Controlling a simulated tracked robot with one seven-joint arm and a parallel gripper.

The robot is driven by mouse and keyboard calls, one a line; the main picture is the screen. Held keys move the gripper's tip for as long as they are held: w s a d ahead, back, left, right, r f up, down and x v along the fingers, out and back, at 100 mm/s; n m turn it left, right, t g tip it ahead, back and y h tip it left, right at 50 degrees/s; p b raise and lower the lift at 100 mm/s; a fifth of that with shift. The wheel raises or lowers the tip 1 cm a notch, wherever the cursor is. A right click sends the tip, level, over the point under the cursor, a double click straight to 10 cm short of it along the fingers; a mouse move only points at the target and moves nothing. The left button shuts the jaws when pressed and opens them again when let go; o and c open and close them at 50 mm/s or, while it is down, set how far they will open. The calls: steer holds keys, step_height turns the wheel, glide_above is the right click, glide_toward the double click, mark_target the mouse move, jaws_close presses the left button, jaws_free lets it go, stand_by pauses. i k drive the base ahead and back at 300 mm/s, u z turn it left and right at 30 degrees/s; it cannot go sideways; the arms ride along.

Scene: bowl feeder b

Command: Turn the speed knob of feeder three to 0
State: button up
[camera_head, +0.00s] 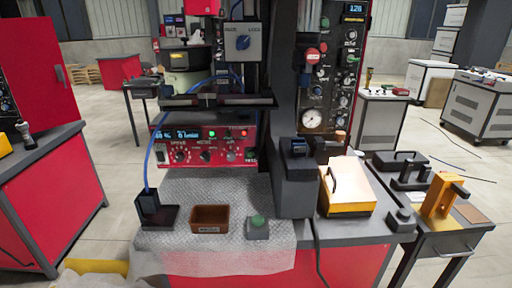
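A red control panel (218,158) stands at the back of the workbench, below a black shelf. It has a lit display (178,134) at its upper left, with text too small to read surely. A knob (180,156) sits at the panel's left, under a small label that looks like "SPEED". Another dark knob (205,156) is to its right, with more controls beyond. The knob's pointer direction is too small to tell. I cannot read surely which feeder number the panel bears. My gripper is not in view.
A dark block (294,185) stands right of the panel. A grey box with a blue dial (242,42) is above.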

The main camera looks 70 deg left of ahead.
mark_target(179, 157)
steer(key=u, duration=0.05)
steer(key=k, duration=1.65)
steer(key=u, duration=1.8)
steer(key=i, duration=1)
